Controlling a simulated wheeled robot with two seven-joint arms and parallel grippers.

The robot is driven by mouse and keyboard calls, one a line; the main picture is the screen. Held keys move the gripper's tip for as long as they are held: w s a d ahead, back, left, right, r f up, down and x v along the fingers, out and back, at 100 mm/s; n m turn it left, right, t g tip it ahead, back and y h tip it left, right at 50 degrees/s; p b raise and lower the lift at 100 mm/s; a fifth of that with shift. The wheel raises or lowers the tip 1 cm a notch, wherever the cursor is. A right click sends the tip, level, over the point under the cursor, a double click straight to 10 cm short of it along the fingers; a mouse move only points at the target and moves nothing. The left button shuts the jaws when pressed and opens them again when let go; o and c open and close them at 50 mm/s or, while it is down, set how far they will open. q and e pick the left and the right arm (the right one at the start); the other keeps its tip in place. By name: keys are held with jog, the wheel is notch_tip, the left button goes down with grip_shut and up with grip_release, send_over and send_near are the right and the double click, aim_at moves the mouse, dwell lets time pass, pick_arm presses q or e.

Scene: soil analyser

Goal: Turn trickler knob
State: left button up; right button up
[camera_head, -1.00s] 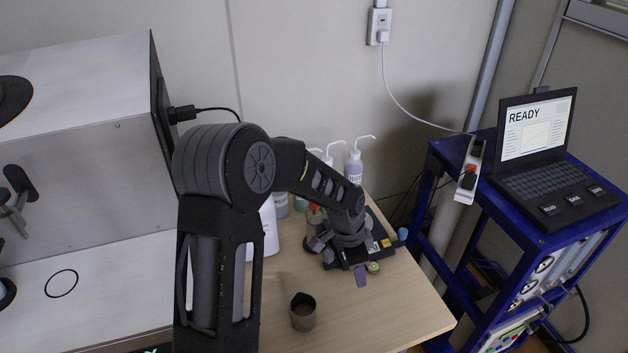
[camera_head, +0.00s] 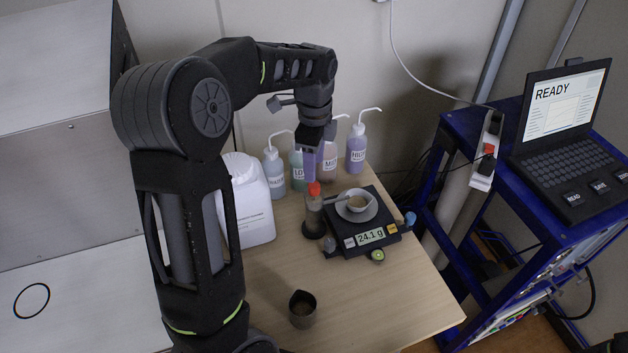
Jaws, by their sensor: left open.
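The trickler (camera_head: 314,216) is a small dark upright vessel with a red top, left of the balance, with a thin tube reaching toward the bowl. I cannot tell for sure which part is its knob. The black balance (camera_head: 372,239) reads 24.1 g and carries a small bowl (camera_head: 358,203) on its round pan. My left gripper (camera_head: 309,172) is open and empty, pointing down above the red top, apparently apart from it. Its fingers partly cover the bottles behind.
Several wash bottles (camera_head: 356,150) stand behind the balance, and a white jug (camera_head: 249,205) stands to the left. A dark cup (camera_head: 302,309) sits near the front of the wooden table (camera_head: 375,300). A blue cart (camera_head: 455,165) with a laptop (camera_head: 560,150) showing READY stands right.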

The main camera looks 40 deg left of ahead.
aim_at(314, 185)
pick_arm(q)
notch_tip(314, 185, down, 7)
jog(key=shift+p, duration=0.6)
jog(key=shift+c, duration=0.2)
grip_shut()
